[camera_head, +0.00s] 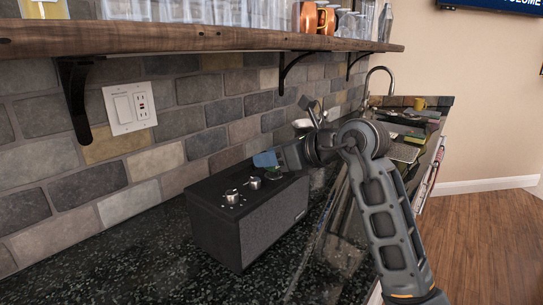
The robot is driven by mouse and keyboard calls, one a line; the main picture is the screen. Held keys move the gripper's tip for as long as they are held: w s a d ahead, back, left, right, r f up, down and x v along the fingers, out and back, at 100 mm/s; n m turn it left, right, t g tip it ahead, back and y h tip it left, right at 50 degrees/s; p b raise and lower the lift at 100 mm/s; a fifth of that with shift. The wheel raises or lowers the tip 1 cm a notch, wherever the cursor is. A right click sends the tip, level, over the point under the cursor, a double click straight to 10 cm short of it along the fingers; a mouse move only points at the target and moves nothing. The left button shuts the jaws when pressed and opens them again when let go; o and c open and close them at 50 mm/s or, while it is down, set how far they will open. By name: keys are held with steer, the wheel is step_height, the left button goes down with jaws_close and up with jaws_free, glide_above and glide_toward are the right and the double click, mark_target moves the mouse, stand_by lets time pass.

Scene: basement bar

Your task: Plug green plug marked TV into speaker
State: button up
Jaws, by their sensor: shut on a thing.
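The speaker (252,222) is a black box with a grille front and silver knobs on top, standing on the dark counter against the brick wall. My gripper (280,165) is just above the rear right part of its top. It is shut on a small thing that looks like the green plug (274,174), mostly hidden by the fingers. A small blue-teal piece (265,159) shows at the fingertips; I cannot read any mark on it. I cannot tell whether the plug touches the speaker. The speaker's socket is not visible.
A wooden shelf (200,38) with glasses and mugs hangs above on black brackets. A white switch and outlet plate (130,108) is on the wall. The black speckled counter (120,262) is clear left of the speaker. A sink faucet (381,70) is at the back right.

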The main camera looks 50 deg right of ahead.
steer(key=shift+f, duration=0.6)
stand_by(1.0)
steer(key=o, duration=1.1)
steer(key=shift+s, duration=0.1)
steer(key=b+v, duration=0.1)
steer(key=v, duration=0.6)
steer(key=shift+s+r, duration=0.15)
steer(key=shift+s, duration=0.1)
